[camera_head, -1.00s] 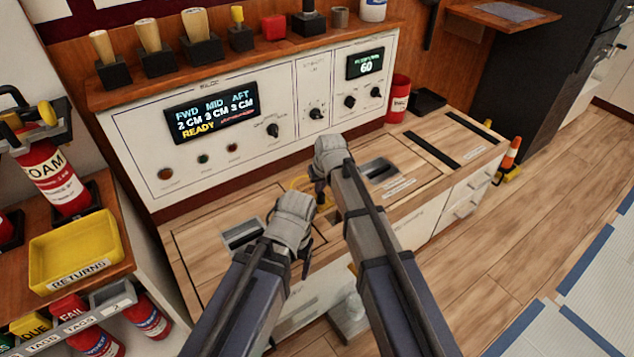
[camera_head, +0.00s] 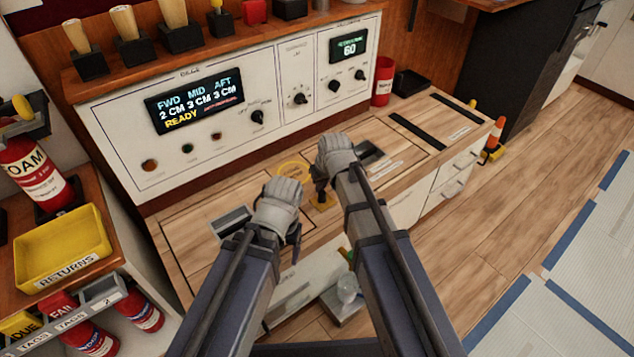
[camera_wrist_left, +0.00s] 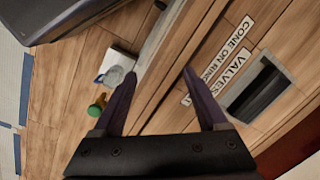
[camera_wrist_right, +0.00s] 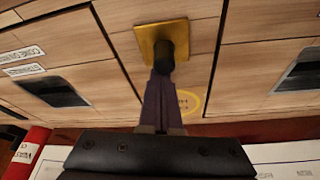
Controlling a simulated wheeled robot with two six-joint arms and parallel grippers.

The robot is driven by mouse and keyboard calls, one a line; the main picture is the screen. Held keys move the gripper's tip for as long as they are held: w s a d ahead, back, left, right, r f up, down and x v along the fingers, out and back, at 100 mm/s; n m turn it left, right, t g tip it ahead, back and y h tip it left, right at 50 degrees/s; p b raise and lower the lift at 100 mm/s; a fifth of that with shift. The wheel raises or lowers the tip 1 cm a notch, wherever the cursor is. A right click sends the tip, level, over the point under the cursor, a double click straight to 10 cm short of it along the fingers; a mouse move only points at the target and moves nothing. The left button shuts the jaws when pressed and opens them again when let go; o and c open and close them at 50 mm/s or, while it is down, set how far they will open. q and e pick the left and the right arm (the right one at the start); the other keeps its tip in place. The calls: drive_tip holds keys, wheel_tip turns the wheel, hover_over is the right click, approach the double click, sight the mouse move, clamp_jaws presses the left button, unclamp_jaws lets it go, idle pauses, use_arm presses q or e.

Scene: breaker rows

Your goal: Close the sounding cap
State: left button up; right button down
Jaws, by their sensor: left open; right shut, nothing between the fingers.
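A square brass plate (camera_wrist_right: 176,36) lies flat on the wooden counter, with a dark upright knob (camera_wrist_right: 166,58) on it. I take these to be the sounding cap; I cannot tell whether it is closed. In the head view, part of the brass plate (camera_head: 321,203) shows below my right gripper (camera_head: 320,196). In the right wrist view that gripper (camera_wrist_right: 160,74) is shut and empty, its tips at the knob; contact is unclear. My left gripper (camera_head: 294,238) is open and empty above the counter's front edge; its spread fingers show in the left wrist view (camera_wrist_left: 158,74).
A yellow ring mark (camera_head: 293,170) lies on the counter behind the plate. Recessed dark slots (camera_head: 231,222) lie either side. A control panel (camera_head: 225,105) reading READY stands behind. A grey tray with a clear vessel (camera_head: 347,289) is below the front edge. A red can (camera_head: 383,82) stands at the back.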

sight(325, 194)
drive_tip(key=shift+s+d, duration=0.2)
drive_tip(key=shift+s, duration=0.2)
use_arm(q)
drive_tip(key=shift+r+p, duration=0.7)
drive_tip(key=shift+p, duration=0.1)
use_arm(e)
drive_tip(key=shift+s+d+r, duration=0.1)
drive_tip(key=shift+s+r, duration=0.1)
drive_tip(key=shift+r, duration=0.5)
use_arm(q)
wheel_tip(325, 194, up, 6)
drive_tip(key=p, duration=0.5)
drive_tip(key=shift+p, duration=0.4)
use_arm(e)
drive_tip(key=v, duration=0.6)
drive_tip(key=shift+w+a+r, duration=0.2)
drive_tip(key=shift+w, duration=0.05)
use_arm(q)
drive_tip(key=shift+s, duration=0.1)
use_arm(e)
drive_tip(key=s+f+g+h, duration=0.1)
drive_tip(key=s+g+h, duration=0.25)
drive_tip(key=s, duration=1.55)
use_arm(q)
wheel_tip(325, 194, up, 33)
drive_tip(key=p, duration=3.3)
use_arm(e)
wheel_tip(325, 194, up, 33)
drive_tip(key=w, duration=0.1)
drive_tip(key=shift+y, duration=0.45)
